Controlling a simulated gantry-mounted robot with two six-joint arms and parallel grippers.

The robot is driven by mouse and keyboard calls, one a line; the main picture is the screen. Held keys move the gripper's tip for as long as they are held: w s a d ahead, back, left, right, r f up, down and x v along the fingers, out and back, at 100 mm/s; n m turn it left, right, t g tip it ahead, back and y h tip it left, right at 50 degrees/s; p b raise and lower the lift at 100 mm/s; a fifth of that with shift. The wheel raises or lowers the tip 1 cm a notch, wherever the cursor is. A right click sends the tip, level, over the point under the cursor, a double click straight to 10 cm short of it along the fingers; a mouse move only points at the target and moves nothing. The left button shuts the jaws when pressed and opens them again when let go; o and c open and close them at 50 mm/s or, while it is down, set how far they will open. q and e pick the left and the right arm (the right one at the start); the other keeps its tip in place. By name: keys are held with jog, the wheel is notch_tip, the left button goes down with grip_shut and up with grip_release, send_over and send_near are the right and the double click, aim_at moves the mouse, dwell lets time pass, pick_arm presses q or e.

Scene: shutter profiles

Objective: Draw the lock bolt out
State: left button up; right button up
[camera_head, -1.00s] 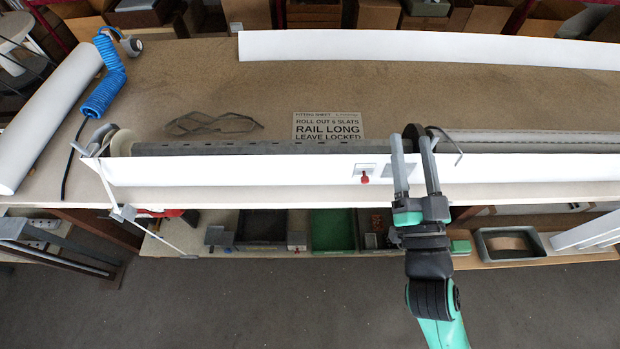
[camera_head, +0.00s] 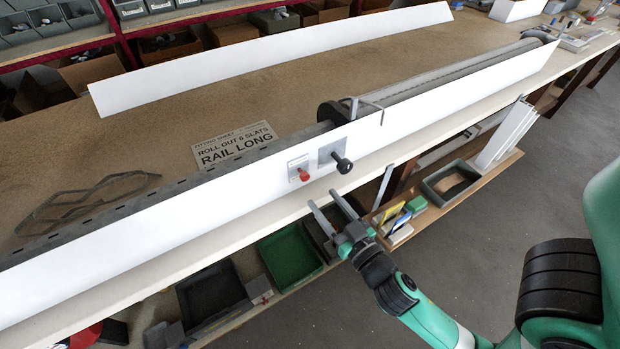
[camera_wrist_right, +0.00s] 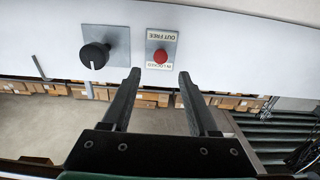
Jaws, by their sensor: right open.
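The lock bolt is a small red knob (camera_head: 304,175) on a labelled plate on the front face of the long white rail (camera_head: 230,207). In the right wrist view the red knob (camera_wrist_right: 160,56) sits beside text reading "OUT FREE" and "IN LOCKED". A black knob (camera_head: 343,164) on a grey plate is to its right in the head view. My right gripper (camera_head: 323,198) is open and empty, in front of the rail and just below the red knob. In the right wrist view the knob lies beyond the fingertips, between them and apart. My left gripper is not in view.
A dark roller tube (camera_head: 450,75) lies behind the rail, with a bent hook at the rail's top edge. A paper sign (camera_head: 238,146) and a flat wire frame lie on the bench. Under the bench, a shelf carries a green tray (camera_head: 290,257) and boxes.

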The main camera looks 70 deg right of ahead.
aim_at(307, 178)
jog(key=p+x, duration=0.1)
jog(key=x, duration=0.6)
jog(key=shift+w+d+r, duration=0.1)
jog(key=shift+w, duration=0.1)
grip_shut()
dwell(1.0)
